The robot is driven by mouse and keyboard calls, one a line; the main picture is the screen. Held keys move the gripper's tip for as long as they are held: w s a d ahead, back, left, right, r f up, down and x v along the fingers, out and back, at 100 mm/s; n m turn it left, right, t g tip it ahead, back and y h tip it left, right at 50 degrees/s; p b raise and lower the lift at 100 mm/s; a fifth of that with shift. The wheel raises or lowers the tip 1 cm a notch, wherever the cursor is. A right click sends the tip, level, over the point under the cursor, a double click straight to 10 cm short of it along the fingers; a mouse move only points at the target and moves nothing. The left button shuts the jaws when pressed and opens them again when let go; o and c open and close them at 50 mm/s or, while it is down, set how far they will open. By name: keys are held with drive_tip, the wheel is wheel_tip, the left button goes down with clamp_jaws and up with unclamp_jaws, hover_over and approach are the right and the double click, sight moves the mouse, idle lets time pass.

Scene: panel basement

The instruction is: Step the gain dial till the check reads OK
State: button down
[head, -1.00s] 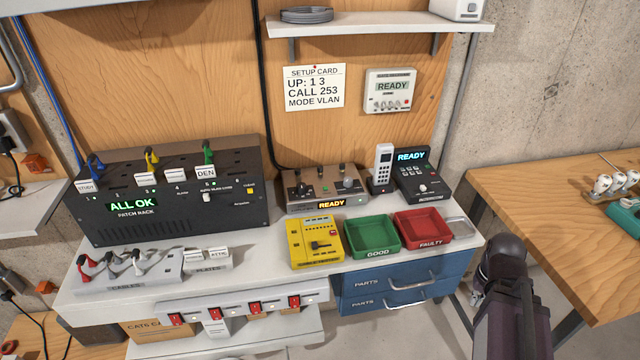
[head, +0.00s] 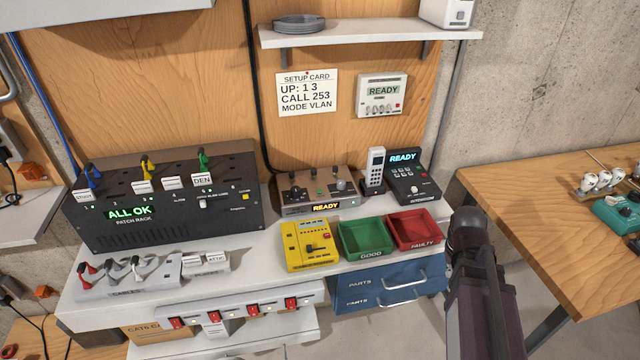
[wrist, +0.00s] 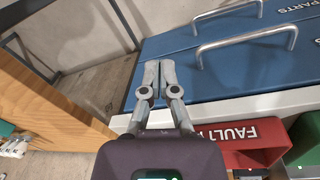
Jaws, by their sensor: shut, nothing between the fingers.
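A tan box (head: 320,194) with dark knobs on top and a lit READY display (head: 326,207) stands at the back middle of the bench. The lettering by the knobs is too small for me to tell which is the gain dial. No display reads a bare OK; the patch rack (head: 160,205) reads ALL OK. My gripper (wrist: 155,78) is shut and empty in the wrist view, over the bench's front edge by the blue drawers (wrist: 235,50). It is apart from every knob.
A yellow tester (head: 308,246), a green GOOD bin (head: 364,253) and a red FAULTY bin (head: 428,245) line the bench front. A setup card (head: 307,93) hangs above. A wooden table (head: 540,230) stands right.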

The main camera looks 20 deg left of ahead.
drive_tip(key=w+a+r+n+t+h+p, duration=0.1)
drive_tip(key=w+a+r+n+p, duration=0.1)
drive_tip(key=a, duration=0.4)
drive_tip(key=w+a+r+n+t+p, duration=0.1)
drive_tip(key=w+a+r+n+p, duration=0.1)
drive_tip(key=w+a+r+n, duration=0.2)
drive_tip(key=w+a+r+n+t+h+p, duration=0.1)
drive_tip(key=w+a+r+n+p, duration=0.2)
drive_tip(key=a, duration=0.4)
drive_tip(key=shift+w+a+r+n+h, duration=0.2)
drive_tip(key=shift+w+r+n, duration=0.1)
drive_tip(key=shift+w, duration=0.15)
drive_tip(key=shift+w+a+r+n+h, duration=0.1)
drive_tip(key=shift+w+a+r+n, duration=0.15)
drive_tip(key=shift+w, duration=0.2)
drive_tip(key=w+a+r+n+t+p, duration=0.1)
drive_tip(key=a+r+n, duration=0.15)
drive_tip(key=a, duration=0.35)
drive_tip(key=w+a+r+n+t+p, duration=0.1)
drive_tip(key=a+n+t, duration=0.15)
drive_tip(key=a, duration=0.45)
wheel_tip(320, 180, up, 4)
drive_tip(key=f+n+t+p, duration=0.1)
drive_tip(key=n, duration=0.4)
hover_over(319, 191)
drive_tip(key=shift+s+a+r, duration=0.1)
drive_tip(key=shift+a+r, duration=0.1)
drive_tip(key=shift+r, duration=0.05)
drive_tip(key=shift+f, duration=0.15)
